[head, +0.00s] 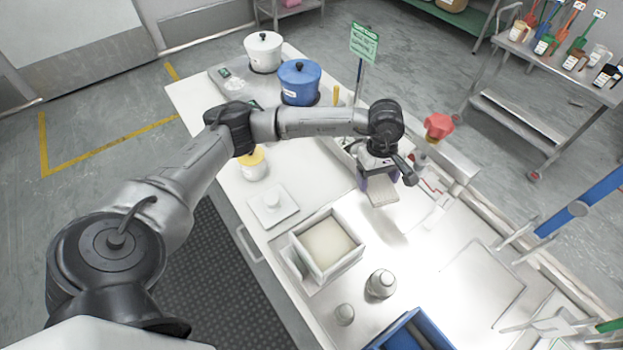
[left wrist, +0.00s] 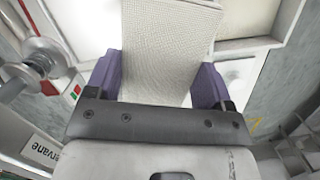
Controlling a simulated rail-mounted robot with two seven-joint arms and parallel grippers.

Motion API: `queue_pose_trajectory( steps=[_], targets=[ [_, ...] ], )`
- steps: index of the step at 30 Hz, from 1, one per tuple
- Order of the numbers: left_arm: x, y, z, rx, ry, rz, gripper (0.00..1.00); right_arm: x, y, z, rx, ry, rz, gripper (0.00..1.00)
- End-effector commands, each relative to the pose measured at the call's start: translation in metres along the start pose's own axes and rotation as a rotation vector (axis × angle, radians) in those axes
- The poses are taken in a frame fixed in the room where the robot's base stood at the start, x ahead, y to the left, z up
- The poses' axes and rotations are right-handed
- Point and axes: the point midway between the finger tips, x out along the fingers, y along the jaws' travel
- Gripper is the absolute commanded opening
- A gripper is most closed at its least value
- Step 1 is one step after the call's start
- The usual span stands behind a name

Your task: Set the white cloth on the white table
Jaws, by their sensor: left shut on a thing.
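The white cloth (head: 383,192) is held in my left gripper (head: 379,183), above the white table (head: 400,255). In the left wrist view the woven cloth (left wrist: 170,50) lies flat between the purple fingers of my left gripper (left wrist: 155,80) and sticks out past them. The fingers are shut on it. The cloth's far end is cut off at the top of that view. A bright, bare patch of table lies in front of the gripper. I cannot tell whether the cloth touches the table. My right gripper is not in view.
A white lidded pot (head: 263,51), a blue pot (head: 299,82) and a green sign (head: 364,43) are behind. A raised rail edges the right side.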

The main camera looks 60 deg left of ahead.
Motion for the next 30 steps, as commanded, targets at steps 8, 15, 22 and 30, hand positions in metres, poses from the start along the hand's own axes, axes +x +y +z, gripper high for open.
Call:
queue_pose_trajectory(
  steps=[8, 15, 22, 30],
  targets=[
    [0.063, -0.027, -0.081, -0.496, 0.020, 0.066, 0.53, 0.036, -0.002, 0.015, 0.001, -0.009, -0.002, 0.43],
    [0.079, -0.041, -0.114, -0.691, 0.034, 0.100, 0.53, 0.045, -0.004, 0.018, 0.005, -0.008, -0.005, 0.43],
    [0.095, -0.058, -0.150, -0.734, 0.040, 0.104, 0.53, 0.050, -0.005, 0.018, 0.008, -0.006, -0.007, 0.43],
    [0.117, -0.081, -0.203, -0.731, 0.038, 0.105, 0.53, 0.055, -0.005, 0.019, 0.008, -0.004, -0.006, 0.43]
  ],
)
